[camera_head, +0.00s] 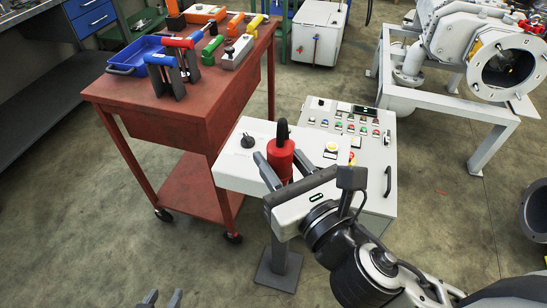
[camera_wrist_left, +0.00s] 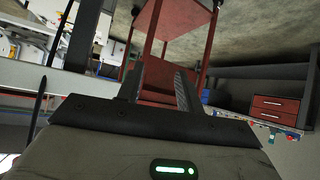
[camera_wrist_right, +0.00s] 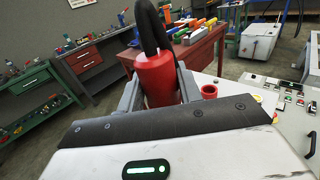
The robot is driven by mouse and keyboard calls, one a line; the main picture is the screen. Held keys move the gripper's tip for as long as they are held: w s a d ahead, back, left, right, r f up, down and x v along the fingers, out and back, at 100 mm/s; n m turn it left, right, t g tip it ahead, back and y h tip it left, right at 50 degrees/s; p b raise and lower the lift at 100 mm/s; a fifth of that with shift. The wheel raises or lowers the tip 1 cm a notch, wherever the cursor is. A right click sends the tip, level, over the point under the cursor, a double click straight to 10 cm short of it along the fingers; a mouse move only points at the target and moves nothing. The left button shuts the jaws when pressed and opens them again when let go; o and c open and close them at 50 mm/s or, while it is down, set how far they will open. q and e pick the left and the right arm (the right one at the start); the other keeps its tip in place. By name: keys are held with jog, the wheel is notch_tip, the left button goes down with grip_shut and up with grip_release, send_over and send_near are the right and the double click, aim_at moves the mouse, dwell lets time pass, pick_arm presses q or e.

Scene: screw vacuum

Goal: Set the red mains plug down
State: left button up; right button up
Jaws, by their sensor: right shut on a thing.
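The red mains plug (camera_head: 281,158), a red cylinder with a black cable at its top, is upright between the fingers of my right gripper (camera_head: 277,172). The plug also shows in the right wrist view (camera_wrist_right: 157,82), with the fingers shut on its sides. It is over the pale shelf (camera_head: 232,172) of the control console; I cannot tell whether its lower end touches. My left gripper (camera_head: 162,298) is at the bottom edge of the head view. Its fingers are apart and empty in the left wrist view (camera_wrist_left: 160,85).
A black knob (camera_head: 247,140) stands on the shelf left of the plug. The button panel (camera_head: 350,128) lies behind to the right. A red trolley (camera_head: 130,88) with a blue tray (camera_head: 136,55) and several tools stands at the left. A red round fitting (camera_wrist_right: 209,91) is right of the plug.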

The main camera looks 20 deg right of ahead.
jog(key=w+d+f, duration=0.1)
jog(key=w+f, duration=0.1)
jog(key=w, duration=0.1)
jog(key=w+f+b, duration=0.1)
jog(key=w+f, duration=0.2)
jog(key=w, duration=0.1)
jog(key=w+d+f+b, duration=0.1)
jog(key=w+f, duration=0.2)
jog(key=w, duration=0.1)
jog(key=shift+d, duration=0.35)
jog(key=shift+w+f, duration=0.2)
jog(key=f+b, duration=0.1)
jog(key=f, duration=0.2)
jog(key=shift+w+d+f+b, duration=0.1)
jog(key=shift+w+f+b, duration=0.1)
jog(key=shift+w+b, duration=0.2)
jog(key=shift+f, duration=0.3)
pick_arm(q)
jog(key=shift+w+d+f+t+h, duration=0.2)
jog(key=shift+w+d+t+h, duration=0.25)
jog(key=shift+w, duration=0.2)
jog(key=shift+f, duration=0.1)
